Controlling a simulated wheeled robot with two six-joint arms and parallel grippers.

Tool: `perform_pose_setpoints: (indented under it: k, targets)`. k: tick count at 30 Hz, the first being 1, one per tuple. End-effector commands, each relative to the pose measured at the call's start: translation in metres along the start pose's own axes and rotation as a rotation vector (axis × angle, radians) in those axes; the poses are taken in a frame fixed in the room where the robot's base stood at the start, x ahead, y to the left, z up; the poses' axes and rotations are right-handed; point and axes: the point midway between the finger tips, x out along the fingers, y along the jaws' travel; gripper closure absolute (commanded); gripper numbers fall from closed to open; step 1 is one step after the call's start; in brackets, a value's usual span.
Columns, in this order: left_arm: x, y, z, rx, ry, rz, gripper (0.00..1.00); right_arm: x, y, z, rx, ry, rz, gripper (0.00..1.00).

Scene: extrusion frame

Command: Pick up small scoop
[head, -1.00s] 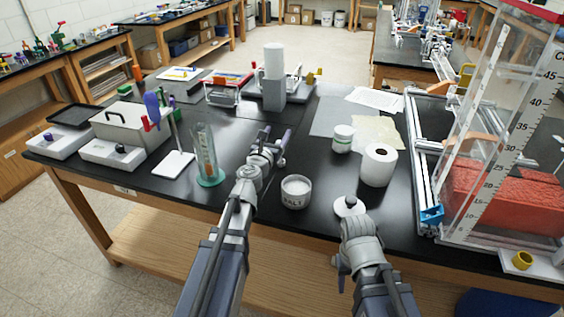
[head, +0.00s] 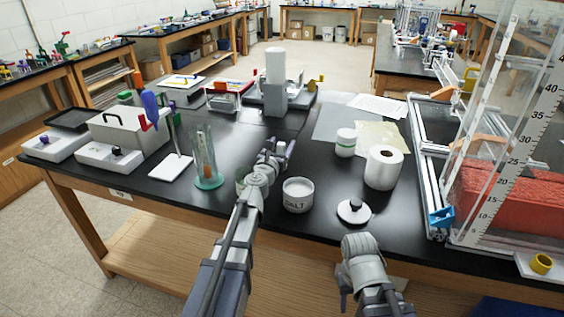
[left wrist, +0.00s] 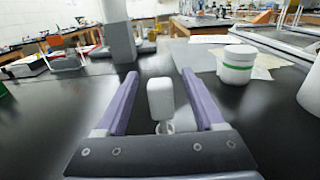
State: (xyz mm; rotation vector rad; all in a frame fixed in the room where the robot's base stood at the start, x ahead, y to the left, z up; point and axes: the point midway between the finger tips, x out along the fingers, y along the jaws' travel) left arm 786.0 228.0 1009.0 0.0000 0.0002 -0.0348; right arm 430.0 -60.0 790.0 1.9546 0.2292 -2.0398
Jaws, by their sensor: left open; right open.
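My left gripper (head: 280,150) reaches over the black bench, behind the salt jar. In the left wrist view its two purple fingers (left wrist: 160,95) are apart. A small white upright piece (left wrist: 160,98) stands between them with a gap on both sides; it may be the small scoop's handle, but I cannot tell. No scoop shows clearly in the head view. The open jar marked SALT (head: 298,195) is right of my left forearm, with white contents. My right gripper (head: 358,255) is at the bench's front edge, its fingers mostly hidden.
A white lid with a dark knob (head: 354,212) lies right of the jar. A green-banded white container (head: 345,143) and a paper roll (head: 383,167) stand behind it. A glass cylinder (head: 205,160) stands left. A clear tank (head: 500,140) stands at right.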

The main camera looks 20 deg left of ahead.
Motion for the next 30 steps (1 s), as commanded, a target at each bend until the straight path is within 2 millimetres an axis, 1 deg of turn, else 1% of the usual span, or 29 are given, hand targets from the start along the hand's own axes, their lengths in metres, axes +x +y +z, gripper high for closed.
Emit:
perform_pose_setpoints:
  k: [1, 3, 6, 14, 30]
  targets:
    - [0.013, 0.000, 0.000, 0.000, 0.000, -0.001, 0.30, 0.000, 0.000, 0.000, 0.000, 0.000, 0.000, 0.50]
    - [0.025, 0.000, 0.000, 0.000, 0.000, -0.001, 0.30, 0.000, 0.000, 0.000, 0.000, 0.000, 0.000, 0.50]
    - [0.035, 0.000, 0.000, 0.000, 0.000, 0.000, 0.30, 0.000, 0.000, 0.000, 0.000, 0.000, 0.000, 0.50]
    - [0.035, 0.000, 0.000, 0.000, 0.000, 0.001, 0.31, 0.000, 0.000, 0.000, 0.000, 0.000, 0.000, 0.50]
    - [0.035, 0.000, 0.000, 0.000, 0.000, 0.001, 0.92, 0.000, 0.000, 0.000, 0.000, 0.000, 0.000, 0.50]
